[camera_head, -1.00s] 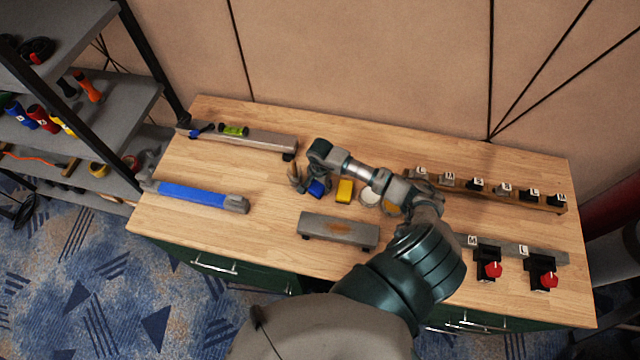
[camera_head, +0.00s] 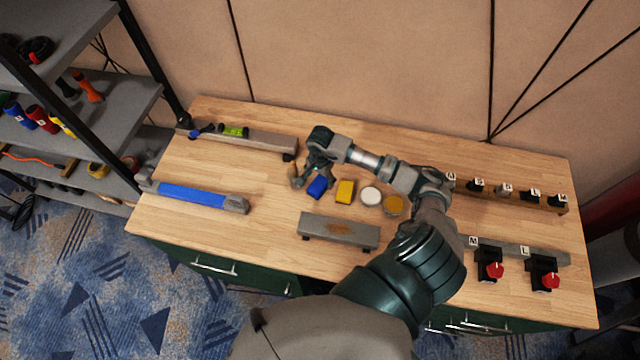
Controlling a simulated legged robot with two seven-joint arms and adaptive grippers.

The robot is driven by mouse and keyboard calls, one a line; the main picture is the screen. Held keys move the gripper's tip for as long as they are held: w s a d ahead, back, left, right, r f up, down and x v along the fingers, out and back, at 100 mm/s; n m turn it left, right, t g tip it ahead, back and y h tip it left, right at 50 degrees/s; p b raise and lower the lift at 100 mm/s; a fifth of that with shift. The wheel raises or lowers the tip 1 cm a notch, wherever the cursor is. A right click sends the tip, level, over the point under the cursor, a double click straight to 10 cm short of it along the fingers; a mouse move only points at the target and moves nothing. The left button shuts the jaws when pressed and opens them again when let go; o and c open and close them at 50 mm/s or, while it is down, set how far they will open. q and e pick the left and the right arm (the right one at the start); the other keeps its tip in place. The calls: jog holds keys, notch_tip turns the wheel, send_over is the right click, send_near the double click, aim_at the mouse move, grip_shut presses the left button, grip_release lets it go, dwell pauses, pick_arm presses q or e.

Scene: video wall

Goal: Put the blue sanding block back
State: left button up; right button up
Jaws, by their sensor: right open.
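The blue sanding block (camera_head: 317,188) lies on the wooden workbench near its middle, left of a yellow block (camera_head: 345,191). My right gripper (camera_head: 307,178) is open, with its fingers pointing down just above and behind the blue block's left side. The fingers partly overlap the block's edge in the picture, and I cannot tell whether they touch it. My left gripper is not in view.
A white disc (camera_head: 370,196) and a tan disc (camera_head: 393,205) lie right of the yellow block. A grey raised bar (camera_head: 339,231) stands in front. A level rack (camera_head: 262,138), a blue bar (camera_head: 193,195) and labelled racks (camera_head: 520,195) stand around. A shelf (camera_head: 90,110) is at left.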

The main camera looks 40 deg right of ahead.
aim_at(320, 186)
notch_tip(320, 186, up, 6)
jog(key=shift+r+b, duration=0.15)
jog(key=shift+b, duration=0.15)
jog(key=shift+s, duration=0.1)
dwell(0.4)
